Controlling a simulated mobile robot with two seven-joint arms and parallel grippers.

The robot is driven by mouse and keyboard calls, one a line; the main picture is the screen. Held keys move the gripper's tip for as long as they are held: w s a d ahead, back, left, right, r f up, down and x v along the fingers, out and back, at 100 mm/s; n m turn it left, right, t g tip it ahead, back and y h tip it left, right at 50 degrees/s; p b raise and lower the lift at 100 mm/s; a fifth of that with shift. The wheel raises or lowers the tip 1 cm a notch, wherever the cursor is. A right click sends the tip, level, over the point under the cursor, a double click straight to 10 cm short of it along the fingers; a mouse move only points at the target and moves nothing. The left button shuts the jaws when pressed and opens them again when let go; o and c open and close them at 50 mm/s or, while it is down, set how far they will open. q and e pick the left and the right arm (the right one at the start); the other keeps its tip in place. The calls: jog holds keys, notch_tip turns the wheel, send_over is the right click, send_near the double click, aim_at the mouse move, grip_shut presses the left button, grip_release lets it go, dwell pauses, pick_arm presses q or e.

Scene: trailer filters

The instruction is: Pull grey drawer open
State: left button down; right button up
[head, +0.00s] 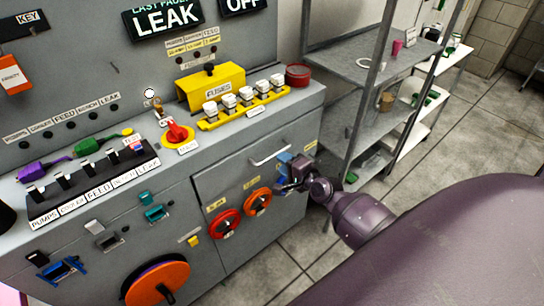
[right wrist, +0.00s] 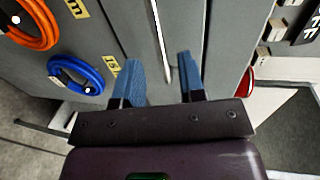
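The grey drawer (head: 235,171) is in the front of the grey cabinet, and its face looks about flush with the cabinet. Its thin pale bar handle (head: 270,156) also shows in the right wrist view (right wrist: 158,35), running down between my fingers. My right gripper (head: 284,164) is at the right end of the handle in the head view. In the right wrist view its two blue fingers (right wrist: 160,76) are apart, one on each side of the handle's end. I cannot tell whether either finger touches it. My left gripper is not in view.
Red (head: 225,224) and orange (head: 257,202) cable coils hang below the drawer; a blue coil (right wrist: 77,75) is near my gripper. Switches and a yellow fuse box (head: 212,86) are on the cabinet top. Metal shelves (head: 375,75) stand right of it. Floor in front is clear.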

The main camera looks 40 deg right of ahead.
aim_at(273, 155)
jog(key=shift+b+x, duration=0.4)
jog(key=shift+x, duration=2.5)
jog(key=shift+c, duration=0.3)
grip_shut()
